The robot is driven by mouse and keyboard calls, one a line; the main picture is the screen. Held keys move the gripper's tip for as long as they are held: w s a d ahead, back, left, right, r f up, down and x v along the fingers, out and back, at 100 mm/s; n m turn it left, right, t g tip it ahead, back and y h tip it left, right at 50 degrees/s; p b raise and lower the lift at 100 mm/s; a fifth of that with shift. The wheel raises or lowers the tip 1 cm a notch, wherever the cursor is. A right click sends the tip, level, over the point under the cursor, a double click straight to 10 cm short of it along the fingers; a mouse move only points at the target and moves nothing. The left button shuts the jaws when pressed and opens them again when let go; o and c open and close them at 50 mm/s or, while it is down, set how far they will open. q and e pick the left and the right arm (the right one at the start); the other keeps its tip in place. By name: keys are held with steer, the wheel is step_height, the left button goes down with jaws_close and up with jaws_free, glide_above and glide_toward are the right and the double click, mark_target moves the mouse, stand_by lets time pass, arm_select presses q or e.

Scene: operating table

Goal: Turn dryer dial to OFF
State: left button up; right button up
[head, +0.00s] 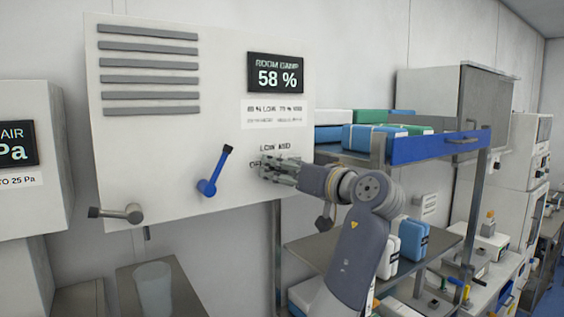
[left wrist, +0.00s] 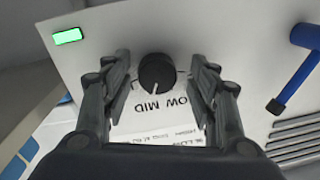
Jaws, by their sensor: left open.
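The dryer dial (left wrist: 157,72) is a round black knob on the pale panel (left wrist: 190,28). A white pointer mark at its lower edge in the left wrist view faces the lettering "LOW MID" (left wrist: 165,101); I cannot tell the exact setting. My left gripper (left wrist: 166,75) is open, with one finger on each side of the dial and visible gaps between. In the head view the left gripper (head: 267,169) is at the panel's lower right and hides the dial. The labels "LOW MID" (head: 275,148) show just above it. My right gripper is in neither view.
A blue lever (head: 213,172) stands out from the panel left of the gripper, and a grey handle (head: 116,213) sits lower left. A display (head: 276,73) reads 58 %. A shelf rack (head: 430,148) with boxes stands right. A green light (left wrist: 67,36) is near the dial.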

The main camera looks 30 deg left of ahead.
arm_select(q)
steer(key=shift+s+r, duration=0.1)
steer(key=shift+s, duration=0.1)
steer(key=shift+w+d, duration=0.25)
steer(key=shift+w, duration=0.05)
steer(key=c, duration=1.1)
steer(key=shift+s+a+n+t+h+b, duration=0.1)
steer(key=shift+n+t+h+b, duration=0.15)
steer(key=shift+n+b, duration=2.25)
steer(key=shift+s+d+n+t+h+b, duration=0.15)
steer(key=shift+n+b, duration=1.1)
steer(key=shift+n, duration=2.5)
steer(key=shift+s+a+n+t+h+b, duration=0.1)
steer(key=shift+a+n+t+h+b, duration=0.15)
steer(key=shift+n+b, duration=2.25)
steer(key=shift+o, duration=0.2)
steer(key=shift+d+n+p, duration=0.1)
steer(key=shift+n+p, duration=0.5)
steer(key=shift+n, duration=0.25)
